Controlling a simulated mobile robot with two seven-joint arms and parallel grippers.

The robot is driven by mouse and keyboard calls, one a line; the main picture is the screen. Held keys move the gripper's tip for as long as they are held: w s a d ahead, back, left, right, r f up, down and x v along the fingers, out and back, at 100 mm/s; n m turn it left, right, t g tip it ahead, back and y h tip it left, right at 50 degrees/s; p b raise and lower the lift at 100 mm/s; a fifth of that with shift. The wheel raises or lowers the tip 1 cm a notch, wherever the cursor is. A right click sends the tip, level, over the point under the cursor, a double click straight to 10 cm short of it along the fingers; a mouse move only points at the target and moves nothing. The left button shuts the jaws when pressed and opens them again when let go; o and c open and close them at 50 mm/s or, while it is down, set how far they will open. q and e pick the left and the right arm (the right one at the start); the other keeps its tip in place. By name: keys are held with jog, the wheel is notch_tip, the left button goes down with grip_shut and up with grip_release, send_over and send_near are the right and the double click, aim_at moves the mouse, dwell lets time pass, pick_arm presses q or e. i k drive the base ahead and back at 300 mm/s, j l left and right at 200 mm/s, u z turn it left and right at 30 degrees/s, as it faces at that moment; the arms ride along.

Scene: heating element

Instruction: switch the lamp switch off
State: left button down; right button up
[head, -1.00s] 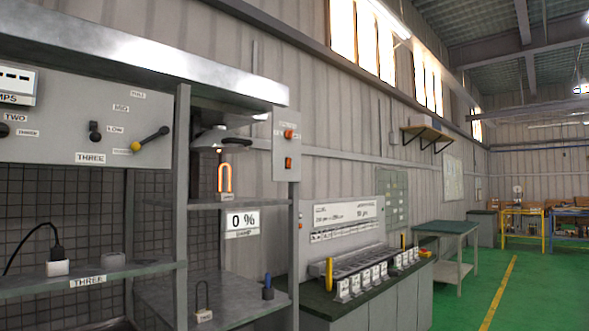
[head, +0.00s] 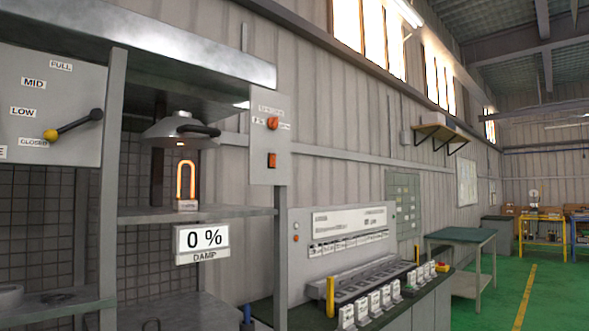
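A grey control panel (head: 270,140) hangs at the right end of the steel shelf unit. It carries an orange rotary knob (head: 272,123) with small blurred labels around it, and an orange rocker switch (head: 271,160) below. I cannot read which one is the lamp switch, nor its position. Left of the panel, a grey hood (head: 180,128) with a dark handle hangs above a glowing orange heating element (head: 187,180) on a shelf. Neither of my grippers is in view.
A yellow-tipped lever (head: 72,126) points to CLOSED at left. A workbench (head: 375,290) with a row of small white-faced units stands right. Green floor (head: 490,309) is open beyond.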

aim_at(274, 157)
jog(key=i+l, duration=0.15)
jog(key=i, duration=0.35)
jog(key=i+l, duration=0.15)
jog(key=i, duration=0.3)
jog(key=i+l, duration=0.2)
jog(key=i, duration=0.3)
jog(key=i+l+z, duration=0.1)
jog(key=i, duration=0.4)
